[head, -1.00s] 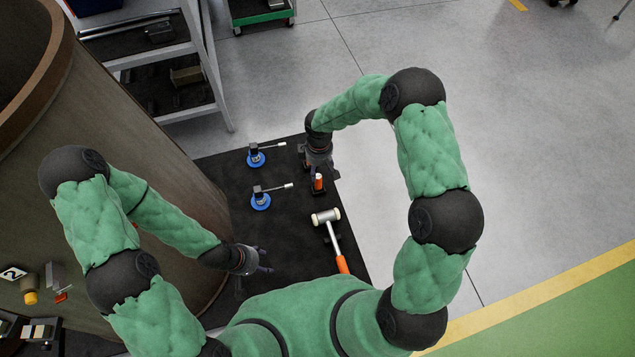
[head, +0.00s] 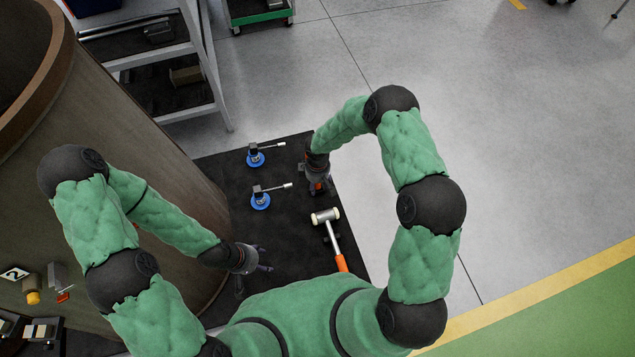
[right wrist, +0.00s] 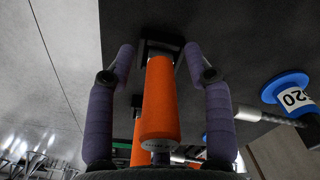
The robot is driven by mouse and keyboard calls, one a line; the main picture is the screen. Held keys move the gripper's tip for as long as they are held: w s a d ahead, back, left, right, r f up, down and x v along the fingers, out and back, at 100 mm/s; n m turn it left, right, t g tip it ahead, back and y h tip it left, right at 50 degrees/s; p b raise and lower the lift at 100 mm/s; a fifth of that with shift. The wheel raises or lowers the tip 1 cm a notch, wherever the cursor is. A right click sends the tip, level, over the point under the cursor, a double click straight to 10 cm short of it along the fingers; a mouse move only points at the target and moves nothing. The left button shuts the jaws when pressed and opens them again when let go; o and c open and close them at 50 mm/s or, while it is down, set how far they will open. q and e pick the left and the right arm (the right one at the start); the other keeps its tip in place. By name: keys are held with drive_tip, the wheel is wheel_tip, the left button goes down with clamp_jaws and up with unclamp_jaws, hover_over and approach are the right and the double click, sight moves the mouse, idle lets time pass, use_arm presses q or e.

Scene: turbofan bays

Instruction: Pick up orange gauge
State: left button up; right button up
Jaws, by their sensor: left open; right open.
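The orange gauge (right wrist: 160,105) is an orange cylinder standing on a small dark base on the black mat. In the right wrist view it lies between the two purple-padded fingers of my right gripper (right wrist: 160,85), which is open around it. In the head view my right gripper (head: 318,184) is over the gauge and hides most of it. My left gripper (head: 262,260) is open and empty at the lower left of the mat.
Two blue-based tools (head: 260,200) (head: 256,158) stand on the black mat (head: 285,225), left of my right gripper. A hammer (head: 333,236) with an orange handle lies nearer me. A large brown cylinder (head: 130,110) stands at the left, a shelf rack (head: 205,70) behind.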

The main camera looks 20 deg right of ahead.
clamp_jaws()
drive_tip(key=shift+r, duration=0.1)
